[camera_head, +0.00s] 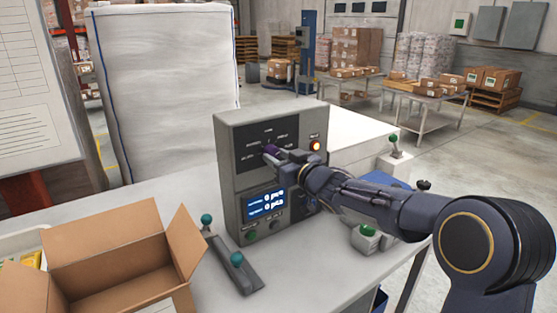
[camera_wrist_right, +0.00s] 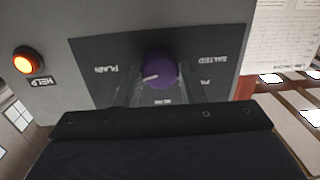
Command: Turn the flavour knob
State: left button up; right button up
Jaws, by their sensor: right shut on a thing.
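The flavour knob (camera_wrist_right: 160,66) is round and purple, on a dark panel (camera_wrist_right: 215,50) with words around it, "PLAIN" and "SALTED" among them, upside down in the wrist view. Its pale pointer line points to the lower left there. In the head view the knob (camera_head: 271,148) is partly hidden by my right gripper (camera_head: 275,154). My right gripper (camera_wrist_right: 157,83) is shut on the knob, one finger on each side. My left gripper is not in view.
The grey control box (camera_head: 228,130) has a lit orange button (camera_head: 315,146) and a blue display (camera_head: 265,202). An open cardboard box (camera_head: 115,250) and a grey bar with teal knobs (camera_head: 235,268) stand on the white table (camera_head: 195,190).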

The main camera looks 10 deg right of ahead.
jog(key=n+b, duration=0.1)
jog(key=n, duration=0.3)
jog(key=shift+f, duration=0.1)
jog(key=n+b, duration=0.1)
jog(key=n, duration=0.3)
jog(key=shift+b, duration=0.3)
jog(key=n+b, duration=0.1)
jog(key=n, duration=0.3)
jog(key=shift+h, duration=0.4)
jog(key=shift+n+b, duration=0.75)
jog(key=shift+n, duration=0.65)
jog(key=o, duration=1)
jog(key=shift+r, duration=0.2)
